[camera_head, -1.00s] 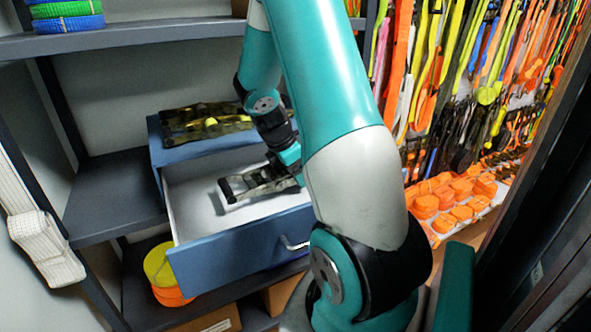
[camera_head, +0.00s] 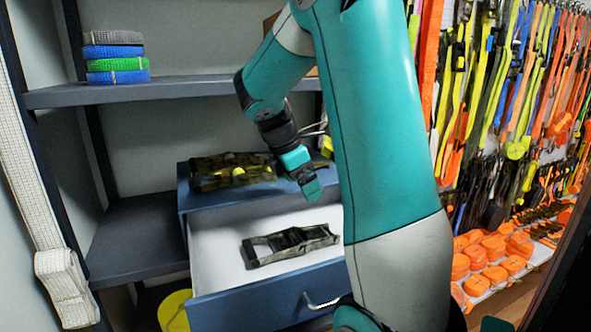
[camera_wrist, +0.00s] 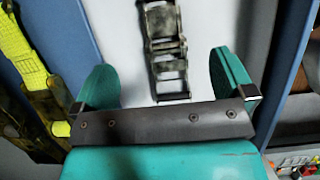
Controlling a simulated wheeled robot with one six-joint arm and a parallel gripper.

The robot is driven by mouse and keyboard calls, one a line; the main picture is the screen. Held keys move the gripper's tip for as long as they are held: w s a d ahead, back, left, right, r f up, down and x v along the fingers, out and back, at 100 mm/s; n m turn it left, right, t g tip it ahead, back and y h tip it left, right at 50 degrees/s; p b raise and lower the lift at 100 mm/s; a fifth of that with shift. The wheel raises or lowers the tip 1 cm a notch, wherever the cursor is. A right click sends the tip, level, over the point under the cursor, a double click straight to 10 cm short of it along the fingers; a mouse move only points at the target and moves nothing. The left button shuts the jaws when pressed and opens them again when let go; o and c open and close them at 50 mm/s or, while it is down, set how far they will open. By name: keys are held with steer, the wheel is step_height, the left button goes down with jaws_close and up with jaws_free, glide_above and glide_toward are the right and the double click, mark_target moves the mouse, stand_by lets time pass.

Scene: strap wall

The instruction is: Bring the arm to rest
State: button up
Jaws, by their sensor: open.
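My gripper (camera_head: 311,188) is above the right part of the open drawer, apart from the things below. In the wrist view its two teal fingers (camera_wrist: 162,82) stand wide apart with nothing between them. A dark metal ratchet buckle (camera_head: 290,244) lies on the white floor of the blue drawer (camera_head: 262,296). It also shows in the wrist view (camera_wrist: 163,40), beyond the fingers. My upper arm covers the drawer's right end in the head view.
A camouflage strap with a yellow part (camera_head: 232,172) lies on top of the blue cabinet. Rolled straps (camera_head: 116,64) sit on the upper shelf (camera_head: 180,92). Hanging straps (camera_head: 500,110) and orange rolls (camera_head: 490,262) fill the right side. The dark shelf (camera_head: 135,240) at left is bare.

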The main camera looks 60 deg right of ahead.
steer(key=v, duration=0.4)
steer(key=shift+r, duration=0.1)
steer(key=a+f+m+t+y+b, duration=0.2)
steer(key=a+f+t+y, duration=0.15)
steer(key=a, duration=1.75)
steer(key=s+a+f+m+y, duration=0.1)
steer(key=s+a+y, duration=0.1)
steer(key=s+a, duration=0.4)
steer(key=s+a+f+m+g+y+b, duration=0.1)
steer(key=s+a+f+y, duration=0.1)
steer(key=s+a, duration=0.4)
steer(key=a, duration=0.4)
steer(key=shift+s+m+y, duration=0.2)
steer(key=shift+m+y, duration=0.1)
steer(key=shift+y, duration=0.05)
